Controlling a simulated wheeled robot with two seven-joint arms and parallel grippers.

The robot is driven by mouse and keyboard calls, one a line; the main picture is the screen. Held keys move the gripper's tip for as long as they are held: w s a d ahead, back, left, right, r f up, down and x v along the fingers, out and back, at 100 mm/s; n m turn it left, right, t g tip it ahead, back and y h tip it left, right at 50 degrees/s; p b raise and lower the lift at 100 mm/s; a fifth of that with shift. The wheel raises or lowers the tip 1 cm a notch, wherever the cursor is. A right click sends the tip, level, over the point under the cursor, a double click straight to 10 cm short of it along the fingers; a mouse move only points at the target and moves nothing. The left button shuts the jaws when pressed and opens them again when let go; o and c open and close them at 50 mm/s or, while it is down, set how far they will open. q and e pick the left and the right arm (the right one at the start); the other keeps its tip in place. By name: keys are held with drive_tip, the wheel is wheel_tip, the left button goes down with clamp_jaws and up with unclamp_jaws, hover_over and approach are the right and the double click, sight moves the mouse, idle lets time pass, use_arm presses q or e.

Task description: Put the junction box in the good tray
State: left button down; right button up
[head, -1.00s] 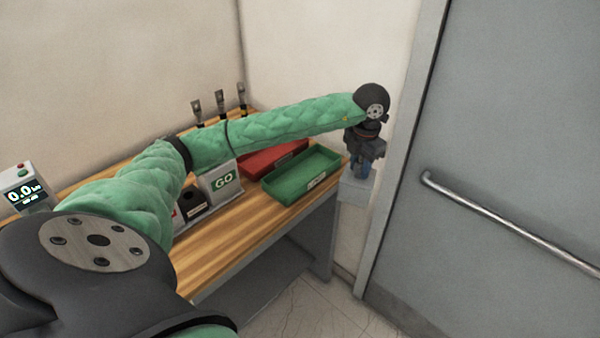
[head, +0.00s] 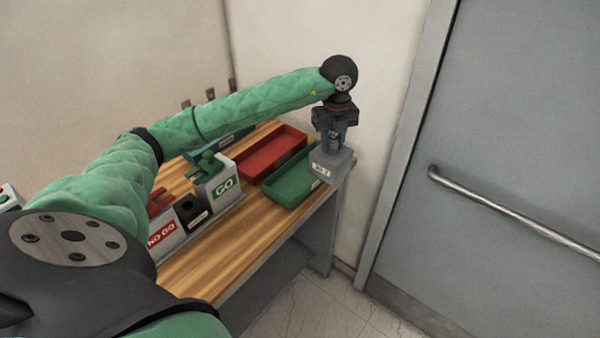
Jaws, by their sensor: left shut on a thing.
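My left gripper (head: 334,138) points down at the right end of the workbench and is shut on the junction box (head: 331,167), a grey box with a small white label. A blue part shows between the fingers above the box. The box hides the right end of the green tray (head: 270,191), which I take as the good tray. Whether the box is over the tray or beside it, and how high it is, I cannot tell. My right gripper is not in view.
A red tray (head: 251,168) lies behind the green one on the wooden bench (head: 211,248). To the left stand a GO block (head: 223,188), a black block (head: 190,212) and a red-labelled NO GO block (head: 163,238). A grey door (head: 510,130) is at the right.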

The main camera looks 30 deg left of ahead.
use_arm(q)
drive_tip(key=shift+a+f, duration=0.15)
drive_tip(key=shift+a, duration=0.1)
drive_tip(key=a+f, duration=0.1)
drive_tip(key=a, duration=0.1)
drive_tip(key=w+a+f+b, duration=0.1)
drive_tip(key=shift+w+a+f, duration=0.2)
drive_tip(key=shift+a, duration=0.15)
drive_tip(key=w+a+f+b, duration=0.2)
drive_tip(key=a+f+b, duration=0.1)
drive_tip(key=a+f, duration=0.4)
drive_tip(key=shift+w+f, duration=0.2)
drive_tip(key=shift+f, duration=0.4)
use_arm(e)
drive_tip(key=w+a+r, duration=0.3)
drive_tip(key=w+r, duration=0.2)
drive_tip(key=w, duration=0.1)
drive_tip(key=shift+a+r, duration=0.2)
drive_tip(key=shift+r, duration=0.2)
use_arm(q)
drive_tip(key=c, duration=1.1)
unclamp_jaws()
drive_tip(key=shift+f, duration=0.1)
drive_tip(key=shift+o, duration=0.2)
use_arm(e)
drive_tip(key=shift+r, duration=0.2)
